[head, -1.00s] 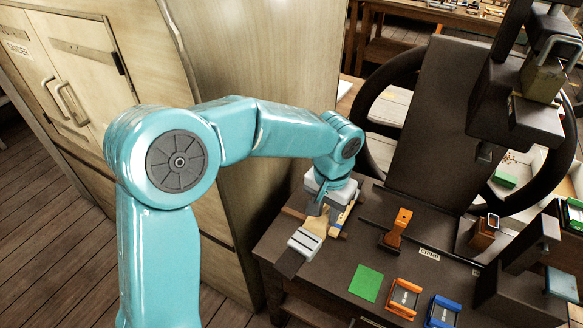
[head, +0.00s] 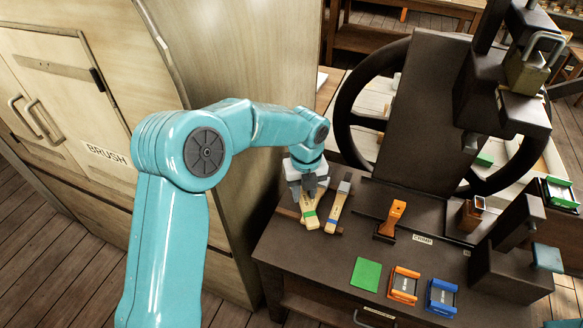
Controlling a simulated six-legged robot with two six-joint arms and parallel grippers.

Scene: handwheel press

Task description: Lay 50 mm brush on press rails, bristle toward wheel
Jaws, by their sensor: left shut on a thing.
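My left gripper (head: 309,190) is low over the left end of the dark bench. It is shut on a brush (head: 311,221) whose pale wooden handle, with a green band, points to the front. The gripper hides this brush's ferrule and bristles. A second brush (head: 338,206) lies just right of it, its grey ferrule toward the wheel and a blue band near the handle end. Brown rails (head: 334,232) show under the handles; whether the held brush touches them I cannot tell. The big black handwheel (head: 347,103) stands behind. I cannot read the brush widths. My right gripper is out of view.
An orange-handled tool (head: 391,219) stands right of the brushes. A green square (head: 366,273), an orange piece (head: 404,284) and a blue piece (head: 442,297) lie along the bench front. The dark press column (head: 432,120) rises behind. A tall wooden cabinet (head: 235,60) borders the left.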

